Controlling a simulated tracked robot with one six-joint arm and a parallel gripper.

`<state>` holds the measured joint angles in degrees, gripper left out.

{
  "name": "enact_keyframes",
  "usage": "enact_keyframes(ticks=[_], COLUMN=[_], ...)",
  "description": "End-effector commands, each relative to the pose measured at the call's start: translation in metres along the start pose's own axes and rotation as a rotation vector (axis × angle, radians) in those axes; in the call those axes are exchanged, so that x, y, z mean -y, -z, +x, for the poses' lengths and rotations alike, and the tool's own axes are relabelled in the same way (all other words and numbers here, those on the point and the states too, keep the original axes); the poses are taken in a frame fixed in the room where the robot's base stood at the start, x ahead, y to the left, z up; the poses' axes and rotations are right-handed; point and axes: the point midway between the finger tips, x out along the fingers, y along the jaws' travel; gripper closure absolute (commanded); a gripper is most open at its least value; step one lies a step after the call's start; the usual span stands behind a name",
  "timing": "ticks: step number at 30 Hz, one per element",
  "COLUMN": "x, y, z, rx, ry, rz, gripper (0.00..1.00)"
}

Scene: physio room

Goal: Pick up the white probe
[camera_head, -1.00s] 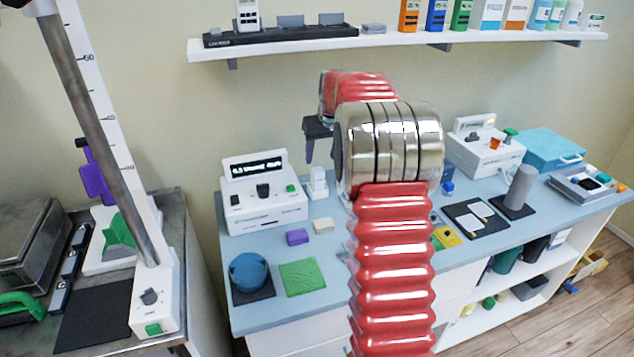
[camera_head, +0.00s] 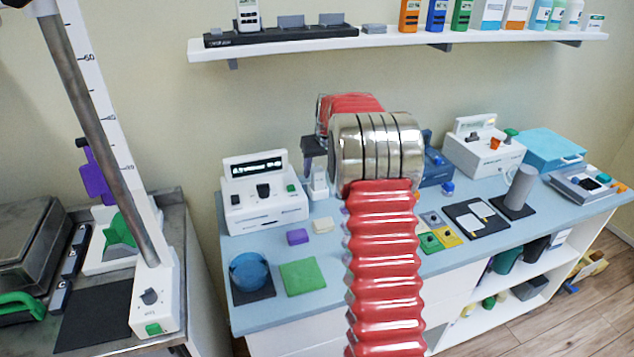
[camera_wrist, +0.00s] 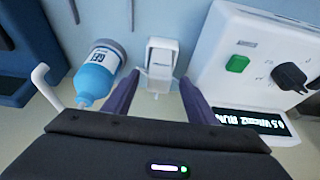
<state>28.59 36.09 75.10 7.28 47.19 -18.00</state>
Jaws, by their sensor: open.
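The white probe (camera_head: 320,182) stands upright on the blue table, just right of the white console. In the wrist view the white probe (camera_wrist: 161,58) shows between and just beyond my two purple fingertips, and its lower part is hard to make out. My gripper (camera_wrist: 159,80) is open, with one finger on each side of the probe's line, and nothing is clamped. In the head view my gripper (camera_head: 309,168) hangs close above and beside the probe, partly overlapping it. I cannot tell whether the fingers touch it.
The white console (camera_head: 263,195) stands close beside the probe; it also shows in the wrist view (camera_wrist: 232,40). A blue gel bottle (camera_wrist: 98,75) is close on the other side. A purple block (camera_head: 298,237) and green pad (camera_head: 302,277) lie in front. The wall shelf (camera_head: 400,42) is above.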

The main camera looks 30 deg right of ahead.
Motion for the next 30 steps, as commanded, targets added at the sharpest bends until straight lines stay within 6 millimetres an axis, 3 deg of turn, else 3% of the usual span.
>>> enact_keyframes(ticks=[9, 26, 30], x=[-0.001, -0.001, -0.001], y=[0.0, -0.001, -0.001], z=[0.038, 0.04, 0.04], rx=[-0.001, -0.001, -0.001], ry=[0.0, 0.0, 0.0], rz=[0.0, 0.001, 0.001], gripper=[0.48, 0.48, 0.57])
